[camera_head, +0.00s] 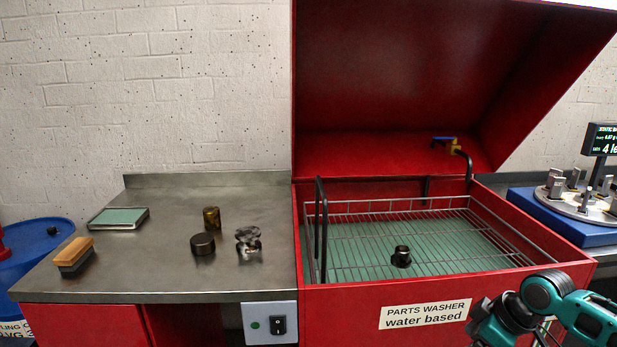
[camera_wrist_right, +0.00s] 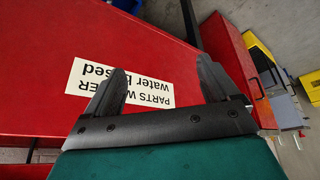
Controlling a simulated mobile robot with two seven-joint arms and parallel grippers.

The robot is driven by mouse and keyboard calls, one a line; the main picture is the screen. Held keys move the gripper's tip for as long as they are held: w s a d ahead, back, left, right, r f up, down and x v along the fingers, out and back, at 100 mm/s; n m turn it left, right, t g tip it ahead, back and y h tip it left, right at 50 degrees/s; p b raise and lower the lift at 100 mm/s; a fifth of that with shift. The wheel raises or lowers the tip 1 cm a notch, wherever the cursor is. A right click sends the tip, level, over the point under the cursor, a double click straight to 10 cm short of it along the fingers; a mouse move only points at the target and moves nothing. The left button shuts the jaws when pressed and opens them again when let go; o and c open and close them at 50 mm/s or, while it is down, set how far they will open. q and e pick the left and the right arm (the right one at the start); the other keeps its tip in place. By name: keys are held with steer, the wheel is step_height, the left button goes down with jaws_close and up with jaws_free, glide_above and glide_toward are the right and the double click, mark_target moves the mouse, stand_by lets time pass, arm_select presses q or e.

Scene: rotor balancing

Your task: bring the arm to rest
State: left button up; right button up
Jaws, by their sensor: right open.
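My right arm comes in at the lower right of the head view, in front of the red parts washer (camera_head: 340,318). In the right wrist view my right gripper (camera_wrist_right: 163,80) is open, with its two dark fingers apart and nothing between them. Behind the fingers are the washer's red front and its white label (camera_wrist_right: 140,88), which is partly hidden by a finger. In the head view the right gripper's fingertips are not clearly visible. My left gripper is not in view.
A dark cylindrical part (camera_head: 401,256) stands in the washer's wire basket (camera_head: 370,207). The steel bench (camera_head: 150,270) holds a brush (camera_head: 75,255), a green-topped tray (camera_head: 119,218) and several small metal parts. A blue-based balancing machine (camera_head: 570,231) stands at the right.

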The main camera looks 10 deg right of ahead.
steer(key=s+a+f+m+t, duration=0.1)
steer(key=s+a+f, duration=0.2)
steer(key=a+f, duration=0.35)
steer(key=s+a+f+m+t, duration=0.1)
steer(key=s+a+f+t, duration=0.15)
steer(key=a+f, duration=0.4)
steer(key=s+a+m+t, duration=0.2)
steer(key=s+a+t, duration=0.1)
steer(key=s+a, duration=0.5)
steer(key=shift+s+r+m+h, duration=0.3)
steer(key=shift+s+m+h, duration=0.1)
steer(key=shift+s, duration=0.15)
